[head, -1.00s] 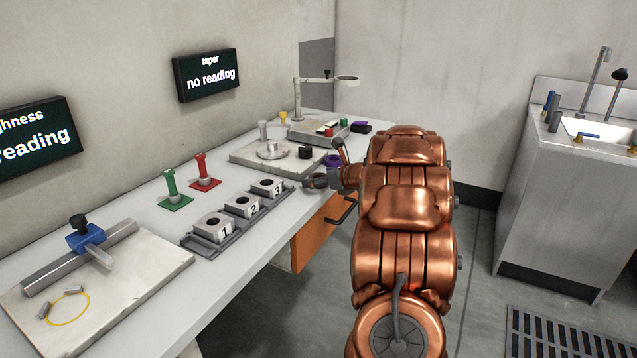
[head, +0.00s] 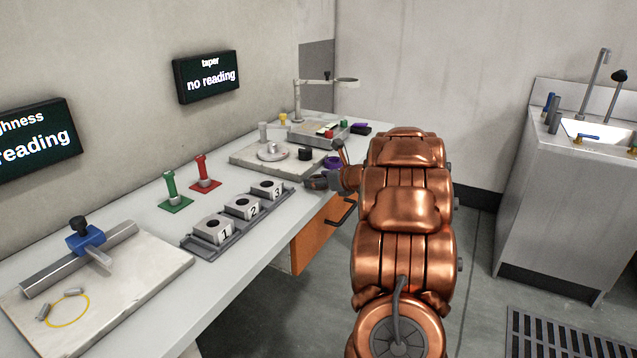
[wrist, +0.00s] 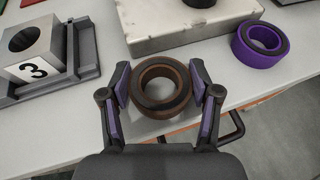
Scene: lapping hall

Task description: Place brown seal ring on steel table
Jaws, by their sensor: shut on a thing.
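The brown seal ring (wrist: 160,109) is held between the two fingers of my gripper (wrist: 162,80) in the wrist view, with its round opening facing the camera. It is over the front edge of the pale grey bench top (wrist: 222,73); I cannot tell whether it touches the top. In the head view my gripper (head: 318,181) is at the bench's front edge, right of the numbered blocks, and the ring is hard to make out there. A round steel disc (head: 272,151) sits on a stone plate behind it. I cannot tell which surface is named the steel table.
A purple ring (wrist: 260,40) lies right of my gripper. The stone plate (wrist: 150,38) with a black ring (wrist: 200,2) is just beyond. Block 3 (wrist: 36,52) stands in its rack at left. An orange drawer front with a dark handle (head: 342,211) is below the edge.

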